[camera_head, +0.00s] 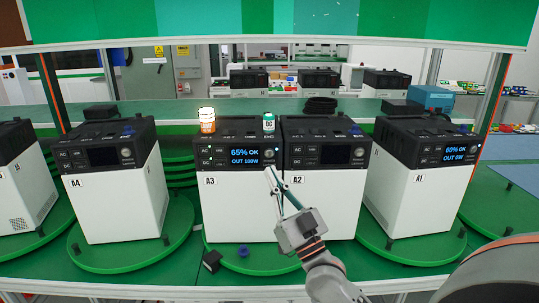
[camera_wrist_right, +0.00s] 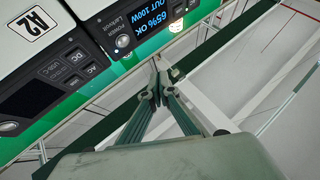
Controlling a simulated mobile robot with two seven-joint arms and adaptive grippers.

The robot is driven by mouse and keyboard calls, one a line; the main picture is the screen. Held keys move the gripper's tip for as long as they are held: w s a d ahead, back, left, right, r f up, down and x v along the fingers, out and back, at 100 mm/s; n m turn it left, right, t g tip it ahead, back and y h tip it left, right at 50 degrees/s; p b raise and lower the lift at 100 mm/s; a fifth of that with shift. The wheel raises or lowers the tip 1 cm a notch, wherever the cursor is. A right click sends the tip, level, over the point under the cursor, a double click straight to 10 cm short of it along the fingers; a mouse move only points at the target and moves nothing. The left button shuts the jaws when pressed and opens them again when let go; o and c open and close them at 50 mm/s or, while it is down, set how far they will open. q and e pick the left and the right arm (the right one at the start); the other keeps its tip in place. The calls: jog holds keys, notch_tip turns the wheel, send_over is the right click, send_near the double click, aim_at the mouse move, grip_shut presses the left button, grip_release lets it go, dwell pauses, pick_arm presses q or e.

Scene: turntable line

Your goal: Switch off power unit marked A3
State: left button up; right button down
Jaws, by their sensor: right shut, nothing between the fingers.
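Power unit A3 (camera_head: 228,215) stands on a green turntable left of centre, a white box with a black top. Its label (camera_head: 210,181) reads A3. Its lit screen (camera_head: 244,155) reads 65% OK, OUT 100W, and shows upside down in the right wrist view (camera_wrist_right: 157,25). A round power button (camera_head: 268,153) sits right of the screen; it also shows in the right wrist view (camera_wrist_right: 122,41). My right gripper (camera_head: 271,172) is shut and empty in front of A3's upper right, tips just below the button; the tips (camera_wrist_right: 158,66) appear apart from the button. My left gripper is not in view.
Unit A2 (camera_head: 315,215), with a dark screen, stands close at A3's right. A4 (camera_head: 110,200) is left, A1 (camera_head: 415,195) right with a lit screen.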

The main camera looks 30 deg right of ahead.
jog(key=b, duration=0.3)
send_near(265, 146)
notch_tip(265, 146, up, 3)
jog(key=w+a, duration=0.2)
jog(key=shift+w+d+r, duration=0.1)
jog(key=shift+w+d, duration=0.5)
jog(key=shift+w, duration=0.05)
jog(key=shift+w+d, duration=0.1)
dwell(0.6)
jog(key=shift+w, duration=0.1)
jog(key=shift+w+d, duration=0.15)
jog(key=shift+w+d+p, duration=0.15)
jog(key=shift+w+p, duration=0.15)
dwell(0.7)
dwell(0.3)
jog(key=shift+s+a+p, duration=0.4)
jog(key=shift+s+p, duration=0.1)
jog(key=shift+s, duration=0.2)
